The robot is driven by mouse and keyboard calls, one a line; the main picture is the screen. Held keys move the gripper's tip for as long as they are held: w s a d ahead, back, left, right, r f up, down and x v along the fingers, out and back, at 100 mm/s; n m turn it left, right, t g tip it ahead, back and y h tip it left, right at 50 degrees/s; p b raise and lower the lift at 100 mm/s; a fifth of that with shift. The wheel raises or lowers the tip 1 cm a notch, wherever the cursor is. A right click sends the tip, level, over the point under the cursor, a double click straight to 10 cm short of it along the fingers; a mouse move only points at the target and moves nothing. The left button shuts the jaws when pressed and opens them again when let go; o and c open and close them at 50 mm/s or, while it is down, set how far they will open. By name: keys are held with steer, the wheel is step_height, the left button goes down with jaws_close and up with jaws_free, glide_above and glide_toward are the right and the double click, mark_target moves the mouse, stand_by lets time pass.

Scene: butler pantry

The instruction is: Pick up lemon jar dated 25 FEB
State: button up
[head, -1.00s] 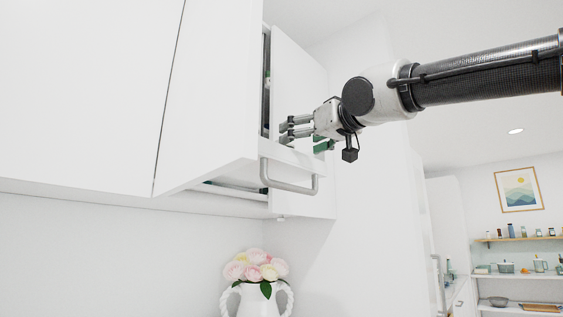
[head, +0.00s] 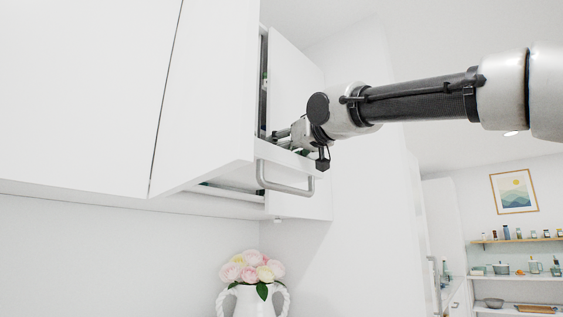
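My gripper (head: 279,135) is at the opening of a white wall cabinet, with its fingers reaching left behind the cabinet door (head: 210,95). The fingertips are partly hidden by the door, so I cannot tell whether they are open or shut. The lemon jar dated 25 FEB cannot be made out in the head view. Small green bits show inside the cabinet near the gripper, too small to identify.
The door has a metal handle (head: 286,188) just below my gripper. A white vase (head: 253,302) with pale roses (head: 252,268) stands below. Shelves with jars and pots (head: 515,240) and a framed picture (head: 514,191) are at the far right.

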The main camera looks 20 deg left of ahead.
steer(key=c, duration=0.4)
steer(key=shift+r, duration=0.1)
step_height(320, 180, up, 9)
steer(key=shift+r, duration=0.4)
